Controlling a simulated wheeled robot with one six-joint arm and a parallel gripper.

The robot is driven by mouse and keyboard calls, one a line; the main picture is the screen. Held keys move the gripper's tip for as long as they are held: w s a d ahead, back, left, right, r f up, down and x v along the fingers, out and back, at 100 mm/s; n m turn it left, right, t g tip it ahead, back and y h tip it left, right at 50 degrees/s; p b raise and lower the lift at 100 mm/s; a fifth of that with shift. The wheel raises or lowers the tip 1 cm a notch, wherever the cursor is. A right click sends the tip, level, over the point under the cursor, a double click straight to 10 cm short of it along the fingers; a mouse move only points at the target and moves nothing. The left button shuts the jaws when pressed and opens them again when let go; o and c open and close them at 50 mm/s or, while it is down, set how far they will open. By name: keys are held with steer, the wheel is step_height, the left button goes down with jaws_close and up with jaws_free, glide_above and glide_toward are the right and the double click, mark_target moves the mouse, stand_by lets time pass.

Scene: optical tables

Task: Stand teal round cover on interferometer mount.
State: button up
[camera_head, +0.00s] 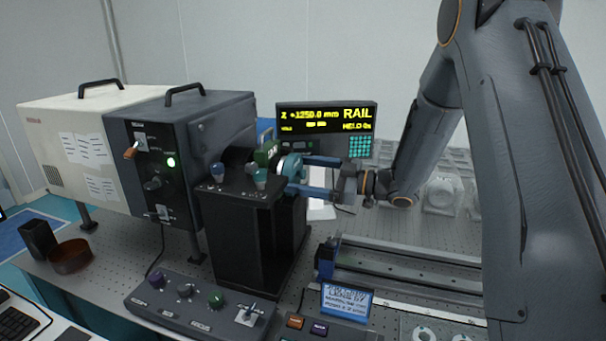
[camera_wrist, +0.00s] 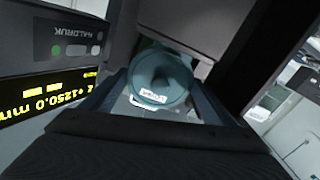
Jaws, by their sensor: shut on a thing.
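The teal round cover (camera_wrist: 160,80) sits between my gripper's two fingers in the wrist view, its round face and a small white label towards the camera. In the head view the cover (camera_head: 291,167) is at the top right edge of the black mount block (camera_head: 250,225). My gripper (camera_head: 308,174) reaches in from the right and is shut on the cover. A dark green round part (camera_head: 267,153) is just behind and left of the cover. I cannot tell whether the cover touches the block.
Small knobs (camera_head: 218,171) stand on the block's top. A grey instrument box (camera_head: 185,150) is close on the left, and a lit display (camera_head: 325,128) stands behind. A rail (camera_head: 410,275) and a knob panel (camera_head: 195,305) lie in front.

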steer(key=shift+f, duration=0.1)
steer(key=o, duration=1.3)
steer(key=shift+o, duration=0.2)
steer(key=shift+d, duration=0.1)
steer(key=p+v, duration=0.1)
steer(key=v, duration=0.6)
steer(key=shift+s+d, duration=0.2)
steer(key=shift+d, duration=0.15)
steer(key=shift+w, duration=0.1)
